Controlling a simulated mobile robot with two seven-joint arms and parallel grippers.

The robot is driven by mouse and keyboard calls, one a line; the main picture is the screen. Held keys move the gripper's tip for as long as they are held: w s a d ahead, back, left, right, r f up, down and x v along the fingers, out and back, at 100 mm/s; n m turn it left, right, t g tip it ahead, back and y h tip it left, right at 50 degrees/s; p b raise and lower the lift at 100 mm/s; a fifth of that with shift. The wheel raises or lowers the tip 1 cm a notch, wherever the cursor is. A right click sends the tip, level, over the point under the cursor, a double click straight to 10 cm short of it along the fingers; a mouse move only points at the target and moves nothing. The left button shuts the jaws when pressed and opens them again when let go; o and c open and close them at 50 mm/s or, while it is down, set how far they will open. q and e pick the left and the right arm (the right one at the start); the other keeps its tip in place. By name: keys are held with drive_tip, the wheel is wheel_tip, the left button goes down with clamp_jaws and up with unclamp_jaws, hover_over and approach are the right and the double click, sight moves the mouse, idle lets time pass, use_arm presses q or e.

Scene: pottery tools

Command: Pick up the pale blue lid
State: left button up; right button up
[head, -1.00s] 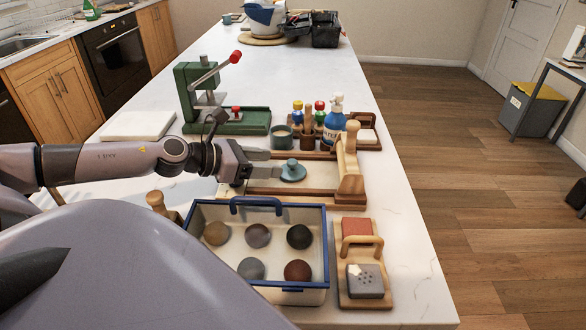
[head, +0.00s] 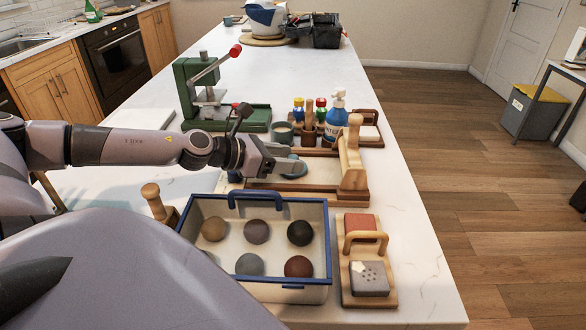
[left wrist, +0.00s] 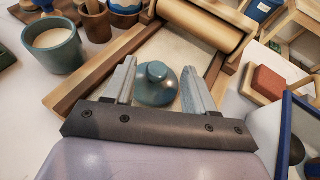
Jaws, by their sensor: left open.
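The pale blue lid (left wrist: 155,88) has a round knob on top and lies on the pale board of a wooden slab-roller frame (left wrist: 78,98). In the left wrist view it sits between the two open fingers of my left gripper (left wrist: 160,88), with a small gap showing beside it. In the head view the left gripper (head: 285,165) reaches in from the left over the frame (head: 320,172) and partly hides the lid (head: 296,170). My right gripper is not in view.
A blue-rimmed bin (head: 255,290) with several clay balls stands in front of the frame. A wooden roller (left wrist: 205,22) lies across the frame. A teal cup (left wrist: 54,46), bottles and a green press (head: 205,95) stand behind. A tool caddy (head: 366,260) is at right.

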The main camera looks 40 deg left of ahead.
use_arm(q)
drive_tip(key=shift+w+f+b, duration=0.15)
drive_tip(key=shift+w+b, duration=0.2)
drive_tip(key=shift+w, duration=0.05)
idle(0.4)
clamp_jaws()
drive_tip(key=shift+r, duration=0.2)
